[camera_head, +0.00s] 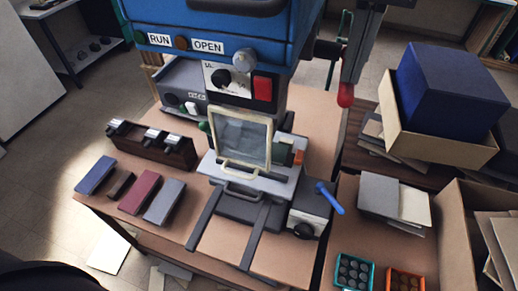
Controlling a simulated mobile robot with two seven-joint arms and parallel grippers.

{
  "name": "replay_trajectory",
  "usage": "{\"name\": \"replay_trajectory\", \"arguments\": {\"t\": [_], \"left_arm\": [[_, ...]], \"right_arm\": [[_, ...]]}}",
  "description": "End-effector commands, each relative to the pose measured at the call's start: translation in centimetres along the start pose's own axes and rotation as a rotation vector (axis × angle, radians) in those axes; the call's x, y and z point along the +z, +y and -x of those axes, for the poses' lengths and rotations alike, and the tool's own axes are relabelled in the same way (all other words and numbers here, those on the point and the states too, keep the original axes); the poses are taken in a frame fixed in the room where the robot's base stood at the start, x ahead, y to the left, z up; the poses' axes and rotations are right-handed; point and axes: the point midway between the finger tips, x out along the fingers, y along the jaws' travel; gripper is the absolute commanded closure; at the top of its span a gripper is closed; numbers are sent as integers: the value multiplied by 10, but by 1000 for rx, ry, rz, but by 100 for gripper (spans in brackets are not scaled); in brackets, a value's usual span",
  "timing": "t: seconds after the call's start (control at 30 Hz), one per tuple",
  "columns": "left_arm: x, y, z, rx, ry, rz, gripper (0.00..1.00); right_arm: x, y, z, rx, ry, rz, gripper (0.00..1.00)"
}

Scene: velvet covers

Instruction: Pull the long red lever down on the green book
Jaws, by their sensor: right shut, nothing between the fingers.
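The long lever is a grey bar on the right side of the blue press, slanting down to a red grip (346,95) at its lower end. A small green piece (284,153) shows beside the cream-framed clear guard (241,137); I cannot tell whether it is the green book, as the guard and press hide much there. My right gripper (374,6) seems to be the dark shape at the top edge, by the lever's upper part, shut and empty; its fingertips are hard to make out. It is well above the red grip. My left gripper is not in view.
The blue press head (215,35) fills the top middle. Blue, maroon and grey books (164,202) lie on the left of the bench. A dark blue box (448,92) stands in a carton at the right. A blue-handled lever (329,197) stands at the bench's right front.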

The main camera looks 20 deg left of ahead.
Motion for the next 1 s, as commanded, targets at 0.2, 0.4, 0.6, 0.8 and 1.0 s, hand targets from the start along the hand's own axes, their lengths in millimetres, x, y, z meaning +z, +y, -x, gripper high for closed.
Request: {"name": "replay_trajectory", "arguments": {"t": [0.2, 0.4, 0.6, 0.8, 1.0], "left_arm": [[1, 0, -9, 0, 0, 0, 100], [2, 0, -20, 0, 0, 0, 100], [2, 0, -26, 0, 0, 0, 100], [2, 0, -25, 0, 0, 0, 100], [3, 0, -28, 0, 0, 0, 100]], "right_arm": [[2, 0, -12, 1, -1, 1, 100], [4, 0, -27, 1, 0, 0, 100], [6, 0, -34, 0, 0, 0, 100], [6, 0, -33, 0, 0, 0, 100], [6, 0, -37, 0, 0, 0, 100]]}}
